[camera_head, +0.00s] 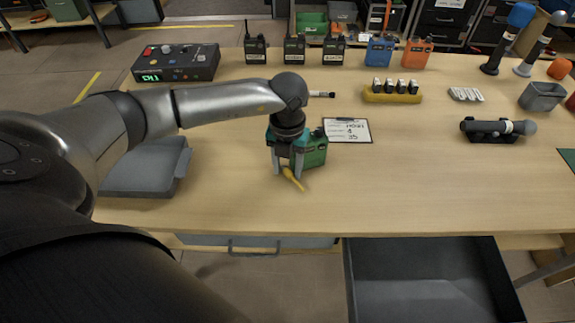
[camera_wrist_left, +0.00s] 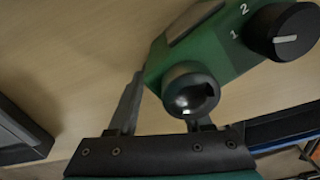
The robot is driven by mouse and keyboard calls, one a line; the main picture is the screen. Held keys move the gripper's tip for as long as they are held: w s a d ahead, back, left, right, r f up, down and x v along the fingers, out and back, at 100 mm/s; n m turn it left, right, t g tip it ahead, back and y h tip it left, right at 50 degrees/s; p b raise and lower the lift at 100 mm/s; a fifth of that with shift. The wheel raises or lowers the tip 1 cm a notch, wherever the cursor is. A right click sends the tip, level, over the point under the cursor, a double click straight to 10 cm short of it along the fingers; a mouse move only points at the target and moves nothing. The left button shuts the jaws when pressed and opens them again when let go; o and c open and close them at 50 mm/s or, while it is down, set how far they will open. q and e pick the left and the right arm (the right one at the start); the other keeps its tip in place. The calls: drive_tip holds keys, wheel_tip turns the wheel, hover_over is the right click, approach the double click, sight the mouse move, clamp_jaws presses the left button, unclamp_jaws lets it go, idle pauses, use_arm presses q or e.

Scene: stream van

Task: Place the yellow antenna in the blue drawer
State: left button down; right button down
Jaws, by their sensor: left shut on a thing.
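The yellow antenna (camera_head: 293,179) is thin and slants down to the right below my left gripper (camera_head: 288,172). My left gripper points down over the table and is shut on it. In the left wrist view a round dark end with a shiny face (camera_wrist_left: 190,92) shows between the fingers; the yellow part is hidden there. A green radio pack (camera_head: 316,152) stands close beside the fingers, partly hidden; its numbered dial (camera_wrist_left: 283,32) shows in the left wrist view. No drawer looks clearly blue. An open, empty dark grey drawer (camera_head: 420,300) lies below the table's front edge. My right gripper is not in view.
A closed grey-blue drawer front (camera_head: 285,241) with a handle is left of the open one. A clipboard (camera_head: 347,130) lies behind the green pack. A grey case (camera_head: 145,170) is on the left. The front right tabletop is clear.

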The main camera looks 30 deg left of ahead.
use_arm(q)
drive_tip(key=shift+f, duration=0.25)
drive_tip(key=shift+c, duration=1.6)
unclamp_jaws()
drive_tip(key=shift+r, duration=0.1)
